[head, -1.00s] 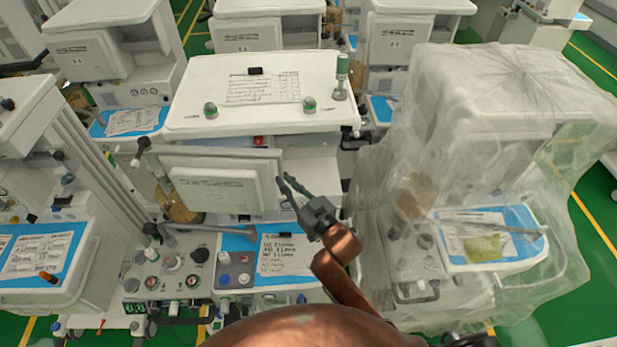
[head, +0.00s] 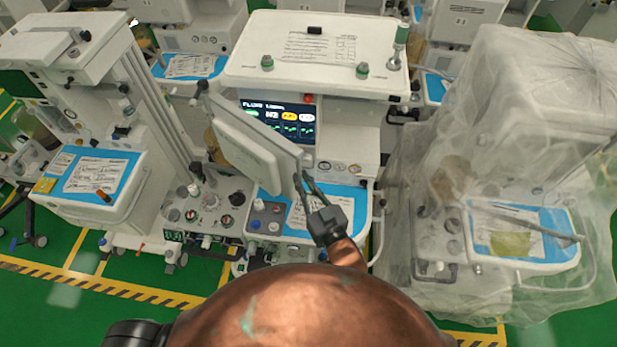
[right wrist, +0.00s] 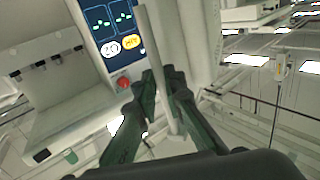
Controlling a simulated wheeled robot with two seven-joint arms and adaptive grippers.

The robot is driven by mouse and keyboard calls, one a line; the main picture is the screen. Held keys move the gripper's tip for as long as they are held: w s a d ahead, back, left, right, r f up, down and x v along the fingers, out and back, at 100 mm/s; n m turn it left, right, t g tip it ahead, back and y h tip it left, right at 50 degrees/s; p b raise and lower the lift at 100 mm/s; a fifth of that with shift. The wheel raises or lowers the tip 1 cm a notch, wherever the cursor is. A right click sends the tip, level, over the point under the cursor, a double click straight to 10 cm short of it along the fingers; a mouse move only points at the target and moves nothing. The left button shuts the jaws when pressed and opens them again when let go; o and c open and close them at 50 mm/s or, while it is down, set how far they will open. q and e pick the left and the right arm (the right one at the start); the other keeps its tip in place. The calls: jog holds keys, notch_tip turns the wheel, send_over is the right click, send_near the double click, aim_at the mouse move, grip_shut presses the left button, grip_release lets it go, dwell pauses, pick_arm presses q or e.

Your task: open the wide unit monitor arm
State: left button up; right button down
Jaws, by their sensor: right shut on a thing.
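The wide unit (head: 315,55) stands in the middle of the head view, with a white top shelf. Its monitor arm panel (head: 245,150) is a flat white panel swung out at an angle from the unit's front, its left side near the unit and its right edge toward me. Behind it a lit dark screen (head: 285,118) shows; it also shows in the right wrist view (right wrist: 112,25). My right gripper (head: 308,185) is at the panel's right edge. In the right wrist view its fingers (right wrist: 165,98) are shut on the panel's thin edge (right wrist: 160,65). My left gripper is out of view.
A unit under a clear plastic cover (head: 520,150) stands close on the right. Another cart (head: 95,185) with a blue worktop stands on the left. The wide unit's knob panel (head: 210,205) lies below the monitor panel. Green floor (head: 60,300) is open at the front left.

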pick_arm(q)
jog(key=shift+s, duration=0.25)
pick_arm(e)
jog(key=shift+s+a+r, duration=0.1)
jog(key=shift+a+r, duration=0.2)
jog(key=shift+a, duration=0.05)
jog(key=c, duration=2.4)
grip_release()
jog(key=shift+o, duration=0.5)
jog(key=shift+w+a+f, duration=0.2)
jog(key=shift+a, duration=0.1)
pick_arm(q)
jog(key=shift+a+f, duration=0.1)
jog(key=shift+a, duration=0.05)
pick_arm(e)
jog(key=shift+d, duration=0.3)
jog(key=shift+w+f, duration=0.1)
